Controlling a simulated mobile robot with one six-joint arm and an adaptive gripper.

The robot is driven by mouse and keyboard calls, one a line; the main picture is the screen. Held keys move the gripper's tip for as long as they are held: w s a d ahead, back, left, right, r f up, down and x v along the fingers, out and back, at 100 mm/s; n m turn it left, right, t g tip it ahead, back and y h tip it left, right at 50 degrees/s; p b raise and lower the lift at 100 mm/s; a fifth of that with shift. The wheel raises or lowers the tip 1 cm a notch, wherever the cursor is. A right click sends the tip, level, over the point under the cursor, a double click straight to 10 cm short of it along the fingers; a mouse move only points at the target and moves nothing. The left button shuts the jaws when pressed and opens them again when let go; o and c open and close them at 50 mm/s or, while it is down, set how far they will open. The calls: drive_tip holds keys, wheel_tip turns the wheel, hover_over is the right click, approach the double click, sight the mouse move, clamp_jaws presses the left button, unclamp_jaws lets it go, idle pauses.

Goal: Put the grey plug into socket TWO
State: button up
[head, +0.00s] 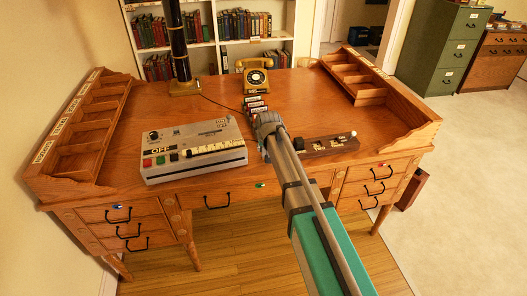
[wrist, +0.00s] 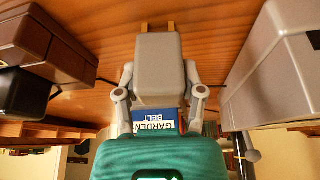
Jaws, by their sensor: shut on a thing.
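The grey plug (wrist: 159,70) is a grey block with two brass prongs, in the middle of the wrist view. My gripper (wrist: 159,95) is shut on it, one finger on each side, and the prongs point away from my palm. In the head view my gripper (head: 268,127) is over the middle of the desk, between the grey machine and the dark brown socket block (head: 325,145). The block has white labels too small to read surely, so I cannot tell which socket is TWO. The plug is apart from the block, which shows partly in the wrist view (wrist: 50,45).
The grey machine (head: 193,152) with an OFF label stands left of my gripper. A yellow telephone (head: 257,77) and small labelled items (head: 256,103) are behind it. A black column (head: 178,40) stands at the back left. Compartment racks (head: 350,78) line both desk sides. Desk behind the block is clear.

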drive_tip(key=c, duration=0.3)
drive_tip(key=shift+r, duration=0.15)
drive_tip(key=shift+c, duration=0.2)
wheel_tip(320, 180, up, 2)
drive_tip(key=shift+r+p, duration=0.1)
drive_tip(key=shift+p, duration=1.15)
drive_tip(key=s+d+r+p, duration=0.2)
drive_tip(key=d+r+p, duration=0.8)
drive_tip(key=d, duration=0.3)
drive_tip(key=shift+s+d+r, duration=0.25)
drive_tip(key=shift+s+d, duration=0.05)
drive_tip(key=shift+d, duration=0.1)
